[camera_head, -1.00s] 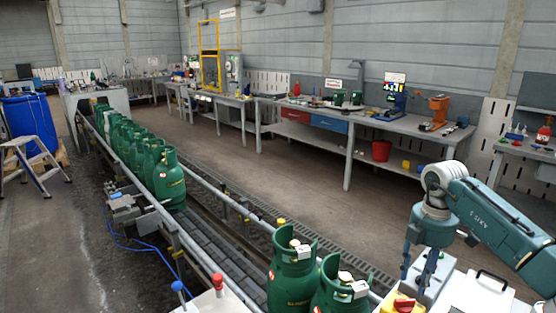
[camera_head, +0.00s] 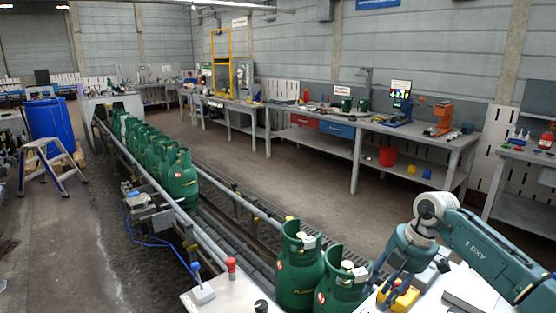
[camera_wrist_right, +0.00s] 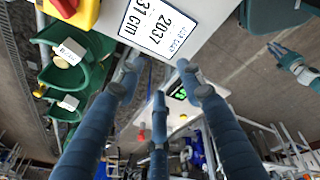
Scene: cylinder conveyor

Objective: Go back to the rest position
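My right gripper (camera_head: 388,283) comes in from the right in the head view, fingers pointing down beside a yellow box (camera_head: 403,298) on a white cabinet. In the right wrist view its fingers (camera_wrist_right: 158,82) are spread apart with nothing between them. The yellow box with a red button (camera_wrist_right: 75,12) is close by in that view. My left gripper is outside the head view. A small teal finger-like part (camera_wrist_right: 292,64) at the right of the wrist view may be it, but its state is unclear.
Two green gas cylinders (camera_head: 299,270) stand close to my right gripper on the conveyor. More cylinders (camera_head: 182,182) line the conveyor further back. A post with a red knob (camera_head: 231,267) stands at the front. A workbench (camera_head: 400,128) runs along the wall, with clear floor before it.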

